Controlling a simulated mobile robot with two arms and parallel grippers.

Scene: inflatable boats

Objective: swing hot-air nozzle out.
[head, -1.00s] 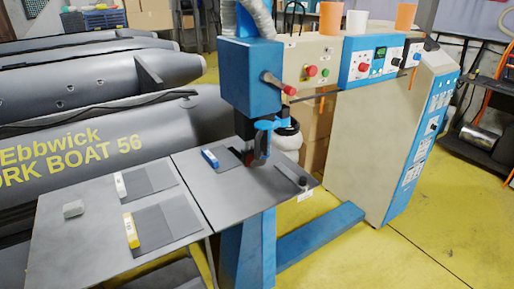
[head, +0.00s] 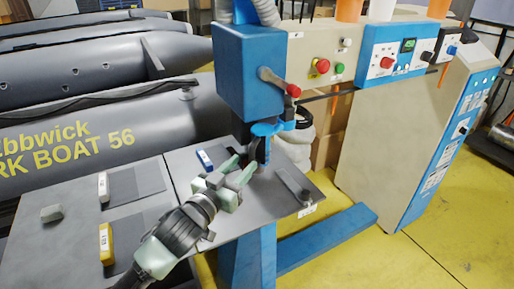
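The welding machine's blue head (head: 250,72) stands over a grey work table (head: 290,211). A lever with a red knob (head: 293,90) sticks out of the head's front. Below the head is a blue bracket (head: 272,128) with a dark roller or wheel. The hot-air nozzle cannot be clearly told apart from these parts. My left gripper (head: 243,169) reaches in from the lower left, above the table. Its pale green fingers are apart, with their tips close to the dark part under the bracket. I cannot tell whether they touch it. My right gripper is not in view.
Dark fabric patches with yellow (head: 106,243), white (head: 103,187) and blue (head: 205,160) handled tools lie on the table. A grey block (head: 52,213) is at left. Grey inflatable boats (head: 120,125) lie behind. A control cabinet (head: 415,150) stands right. Yellow floor is clear at lower right.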

